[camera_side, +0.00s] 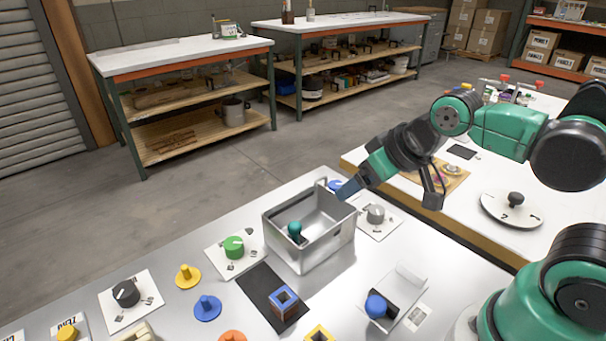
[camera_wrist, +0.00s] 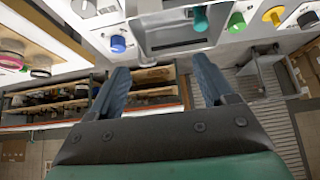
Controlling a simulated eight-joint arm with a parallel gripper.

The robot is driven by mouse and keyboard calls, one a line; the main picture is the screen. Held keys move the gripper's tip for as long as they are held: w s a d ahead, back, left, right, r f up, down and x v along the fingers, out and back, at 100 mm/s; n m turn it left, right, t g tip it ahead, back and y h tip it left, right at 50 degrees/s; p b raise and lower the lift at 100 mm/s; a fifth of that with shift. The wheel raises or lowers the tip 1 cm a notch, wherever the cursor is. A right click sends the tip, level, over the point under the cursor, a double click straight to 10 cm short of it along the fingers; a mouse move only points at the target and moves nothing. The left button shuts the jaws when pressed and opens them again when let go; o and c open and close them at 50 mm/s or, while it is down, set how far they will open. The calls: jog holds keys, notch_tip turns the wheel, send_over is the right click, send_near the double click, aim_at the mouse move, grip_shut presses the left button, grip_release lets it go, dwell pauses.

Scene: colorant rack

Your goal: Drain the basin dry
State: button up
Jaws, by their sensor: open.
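The basin (camera_side: 330,242) is an open, square metal box on the near table in the side view. A teal knob (camera_side: 295,230) stands up inside it; what it joins at its base is hard to see. I cannot tell whether there is liquid on the basin floor. My gripper (camera_side: 347,188) is above the basin's back right rim and holds nothing. In the wrist view its two blue-grey fingers (camera_wrist: 162,85) are spread apart, with the basin (camera_wrist: 150,7) and the teal knob (camera_wrist: 200,20) at the top edge.
A green knob (camera_side: 234,246) is left of the basin and a grey knob (camera_side: 375,213) right of it. A blue knob (camera_wrist: 118,44) sits close behind the basin. A blue square block (camera_side: 284,300) on a black mat and a tilted tray with a blue ball (camera_side: 376,306) are in front.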

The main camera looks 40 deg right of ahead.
dwell(0.6)
jog(key=m+g, duration=0.7)
jog(key=m, duration=0.7)
send_over(377, 210)
jog(key=f, duration=0.6)
jog(key=shift+w+a+f, duration=0.1)
jog(key=shift+a, duration=0.3)
jog(key=shift+d+f+m, duration=0.25)
jog(key=shift+f+m, duration=0.05)
jog(key=shift+m, duration=0.1)
jog(key=shift+d+f+m, duration=0.15)
jog(key=shift+f+m, duration=0.15)
jog(key=shift+f, duration=2.7)
grip_shut()
